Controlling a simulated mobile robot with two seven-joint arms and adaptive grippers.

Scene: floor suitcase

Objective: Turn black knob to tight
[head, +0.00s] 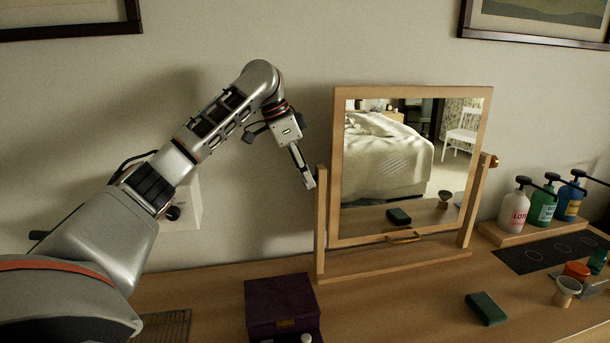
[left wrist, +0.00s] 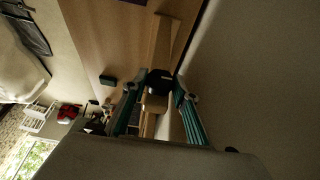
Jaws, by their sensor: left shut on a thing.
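The wooden tilting mirror (head: 411,241) stands on the dresser, held between two upright posts. My left gripper (head: 309,181) is at the upper end of the left post (head: 321,225). In the left wrist view a dark knob (left wrist: 159,80) sits between the teal fingers of my left gripper (left wrist: 161,86), which are shut on it. In the head view the fingers mostly hide this knob. A brass-coloured knob (head: 494,162) shows on the right post. My right gripper is in neither view.
A purple box (head: 281,300) stands in front of the mirror's left side. A dark green block (head: 486,309) lies in front at the right. Pump bottles (head: 543,205) stand on a wooden tray at far right. The wall is close behind the mirror.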

